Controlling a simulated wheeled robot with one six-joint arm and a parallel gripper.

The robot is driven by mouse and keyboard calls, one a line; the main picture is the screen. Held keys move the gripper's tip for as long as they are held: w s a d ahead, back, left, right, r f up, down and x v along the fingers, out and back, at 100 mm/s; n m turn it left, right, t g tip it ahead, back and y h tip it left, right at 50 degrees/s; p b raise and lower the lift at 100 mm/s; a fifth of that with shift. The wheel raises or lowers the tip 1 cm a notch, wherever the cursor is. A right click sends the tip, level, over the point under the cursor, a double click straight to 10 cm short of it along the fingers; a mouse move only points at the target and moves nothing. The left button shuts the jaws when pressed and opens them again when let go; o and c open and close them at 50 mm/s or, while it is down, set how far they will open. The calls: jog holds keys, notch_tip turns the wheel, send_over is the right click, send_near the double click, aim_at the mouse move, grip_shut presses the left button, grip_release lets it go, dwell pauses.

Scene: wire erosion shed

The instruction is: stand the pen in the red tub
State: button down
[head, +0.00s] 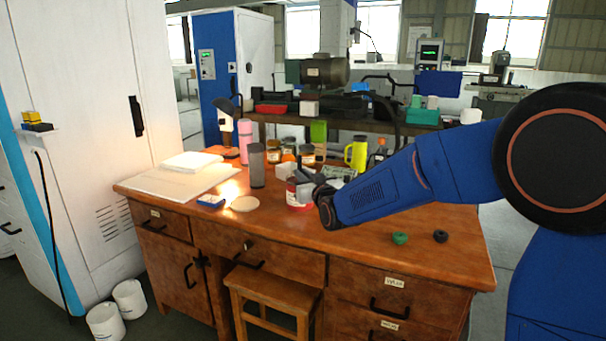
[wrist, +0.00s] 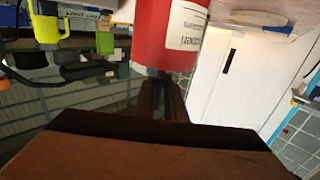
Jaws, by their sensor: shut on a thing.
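The red tub (head: 298,196) stands upright on the wooden desk. It carries a white label and also shows large in the wrist view (wrist: 160,38), which is upside down, with its rim toward the picture's middle. My gripper (head: 316,181) is right at the tub, by its rim, at the end of the blue arm. Its dark narrow fingers show in the wrist view (wrist: 162,88), close together and overlapping the rim. They are shut on a thin thing, which I take to be the pen; its outline is mostly hidden. I cannot tell whether its tip is inside the tub.
A grey cylinder (head: 257,165), a pink bottle (head: 245,142), jars and a yellow jug (head: 356,153) stand around the tub's back and left.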

jog(key=c, duration=1.7)
grip_release()
jog(key=v, duration=1.7)
jog(key=shift+s+d, duration=0.15)
jog(key=shift+s, duration=0.05)
